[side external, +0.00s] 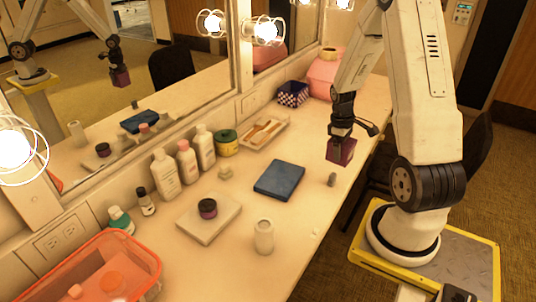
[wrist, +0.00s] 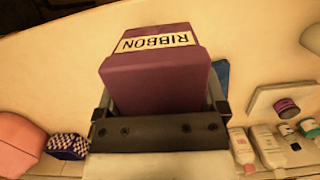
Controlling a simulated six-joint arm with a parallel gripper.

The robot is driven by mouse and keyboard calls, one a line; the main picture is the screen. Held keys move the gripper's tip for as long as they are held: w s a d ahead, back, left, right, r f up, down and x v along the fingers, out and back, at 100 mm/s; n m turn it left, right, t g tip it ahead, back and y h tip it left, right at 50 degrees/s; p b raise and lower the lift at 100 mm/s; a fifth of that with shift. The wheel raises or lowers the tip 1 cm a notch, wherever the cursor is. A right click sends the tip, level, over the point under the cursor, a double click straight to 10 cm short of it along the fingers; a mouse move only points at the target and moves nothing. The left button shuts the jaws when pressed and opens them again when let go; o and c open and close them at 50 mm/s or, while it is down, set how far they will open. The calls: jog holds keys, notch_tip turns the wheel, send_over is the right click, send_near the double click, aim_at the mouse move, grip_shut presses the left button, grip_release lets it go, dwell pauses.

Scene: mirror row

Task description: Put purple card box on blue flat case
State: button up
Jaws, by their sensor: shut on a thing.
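My gripper (side external: 341,138) is shut on the purple card box (side external: 341,152) and holds it in the air above the right edge of the counter. In the wrist view the purple card box (wrist: 157,78) fills the space between the fingers, and its label reads "RIBBON". The blue flat case (side external: 279,181) lies flat on the counter, to the left of and below the held box. A small part of the blue flat case (wrist: 221,74) shows in the wrist view behind the box; the rest is hidden. Nothing rests on the case.
A white cylinder (side external: 263,236) and a tray (side external: 209,219) with a dark jar (side external: 207,208) are nearer the camera. Bottles (side external: 187,161) line the mirror. A tray (side external: 265,132) lies behind the case.

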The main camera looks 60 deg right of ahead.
jog(key=w+a+r, duration=0.2)
jog(key=w+a, duration=0.3)
jog(key=a, duration=0.6)
jog(key=shift+a+n, duration=0.2)
jog(key=shift+n, duration=0.2)
jog(key=shift+w+f, duration=0.1)
send_over(283, 177)
jog(key=f, duration=0.8)
jog(key=shift+s+a+f, duration=0.2)
jog(key=shift+a, duration=0.1)
jog(key=shift+w+d+f, duration=0.2)
jog(key=shift+w+f, duration=0.2)
jog(key=shift+f, duration=0.05)
jog(key=shift+f, duration=0.1)
jog(key=shift+w+d+f, duration=0.1)
jog(key=shift+w+f, duration=0.1)
jog(key=shift+f, duration=1.55)
